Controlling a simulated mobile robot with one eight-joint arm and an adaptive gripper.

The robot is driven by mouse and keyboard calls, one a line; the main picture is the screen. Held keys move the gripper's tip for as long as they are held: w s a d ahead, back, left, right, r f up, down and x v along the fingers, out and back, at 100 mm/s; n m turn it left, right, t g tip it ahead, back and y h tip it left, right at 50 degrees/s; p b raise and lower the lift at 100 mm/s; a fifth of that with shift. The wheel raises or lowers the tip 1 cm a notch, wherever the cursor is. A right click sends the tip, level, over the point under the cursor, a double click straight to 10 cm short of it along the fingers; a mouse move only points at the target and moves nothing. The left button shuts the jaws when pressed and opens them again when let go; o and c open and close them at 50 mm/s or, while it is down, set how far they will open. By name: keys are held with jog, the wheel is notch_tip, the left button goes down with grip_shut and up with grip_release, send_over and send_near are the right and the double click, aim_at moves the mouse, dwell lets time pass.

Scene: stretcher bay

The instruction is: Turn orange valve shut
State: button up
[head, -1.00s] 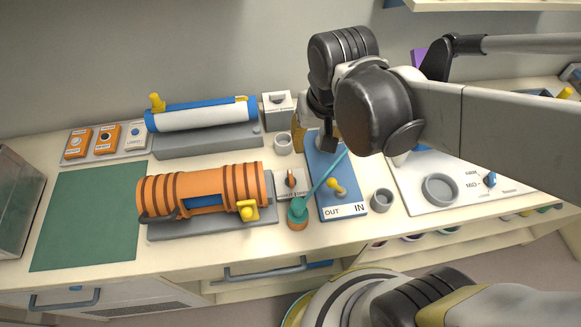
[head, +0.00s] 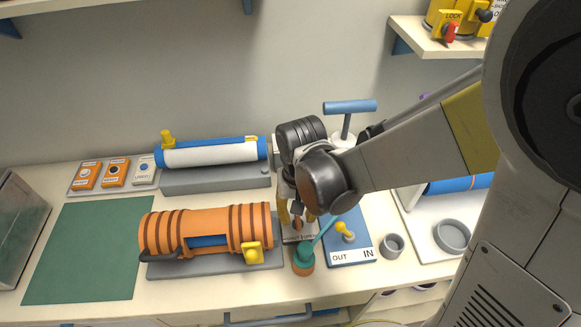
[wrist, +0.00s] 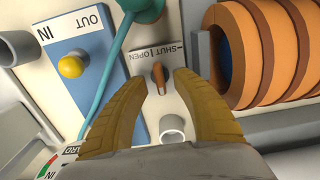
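The orange valve (wrist: 158,78) is a small orange handle on a white plate (wrist: 163,105) marked SHUT and OPEN. In the wrist view the handle points roughly up and down the picture, its end near the middle of the label. My gripper (wrist: 162,76) is open, its two yellow-brown fingers apart on either side of the handle. I see no clear contact, and cannot tell how deep the fingertips reach. In the head view my gripper (head: 297,213) is over the valve plate and hides part of the valve (head: 298,226).
A teal lever (head: 303,258) stands close in front of the plate, beside a blue IN/OUT board (head: 350,248) with a yellow knob. An orange ribbed cylinder (head: 165,232) lies left. A small grey cup (wrist: 172,128) is near the fingers.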

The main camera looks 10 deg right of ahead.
jog(key=shift+f, duration=0.8)
grip_shut()
